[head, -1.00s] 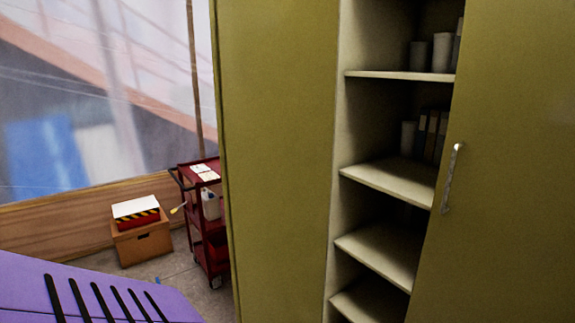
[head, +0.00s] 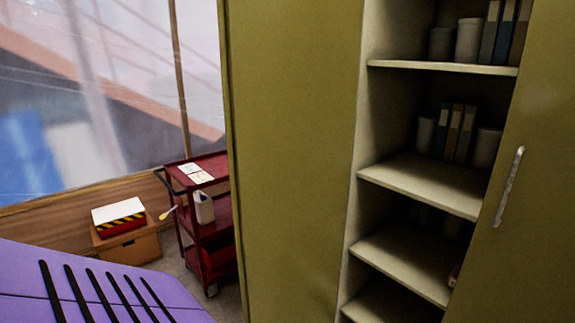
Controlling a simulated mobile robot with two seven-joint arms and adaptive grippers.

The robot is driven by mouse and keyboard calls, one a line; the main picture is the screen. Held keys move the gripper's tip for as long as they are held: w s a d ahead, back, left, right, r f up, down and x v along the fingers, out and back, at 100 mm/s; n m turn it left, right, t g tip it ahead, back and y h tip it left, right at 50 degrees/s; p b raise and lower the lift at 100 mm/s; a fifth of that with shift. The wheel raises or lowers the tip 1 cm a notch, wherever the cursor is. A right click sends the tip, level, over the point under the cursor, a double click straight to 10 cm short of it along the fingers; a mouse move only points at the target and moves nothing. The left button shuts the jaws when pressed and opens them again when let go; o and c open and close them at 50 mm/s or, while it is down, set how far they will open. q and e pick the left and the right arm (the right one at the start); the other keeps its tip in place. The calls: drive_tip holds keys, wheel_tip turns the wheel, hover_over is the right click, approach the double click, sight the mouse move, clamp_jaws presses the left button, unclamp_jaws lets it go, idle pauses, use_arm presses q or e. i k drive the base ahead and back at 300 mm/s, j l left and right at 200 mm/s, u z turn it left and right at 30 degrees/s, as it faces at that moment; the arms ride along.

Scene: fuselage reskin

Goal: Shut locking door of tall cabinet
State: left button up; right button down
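The tall olive-green cabinet (head: 290,150) fills the middle and right of the head view. Its door (head: 535,240) stands open at the right, with a long metal handle (head: 509,187) near the door's left edge. Between the cabinet's left side and the door, the pale shelves (head: 425,184) show, holding binders (head: 454,132) and grey canisters (head: 468,40). The door covers the right part of the shelves. Neither of my grippers is in view.
A red cart (head: 205,215) with a white bottle (head: 204,207) stands left of the cabinet. A cardboard box (head: 128,246) with a striped, white-topped box (head: 118,215) sits by the window wall. Some floor shows between the cart and the boxes.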

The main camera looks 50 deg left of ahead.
sight(289, 70)
drive_tip(key=j+z, duration=0.1)
drive_tip(key=j, duration=0.55)
drive_tip(key=k+j, duration=0.1)
drive_tip(key=j, duration=0.55)
drive_tip(key=j+z, duration=0.15)
drive_tip(key=j, duration=0.55)
drive_tip(key=k+j, duration=0.1)
drive_tip(key=j, duration=0.55)
drive_tip(key=k+j+z, duration=0.15)
drive_tip(key=j, duration=0.5)
drive_tip(key=i, duration=0.05)
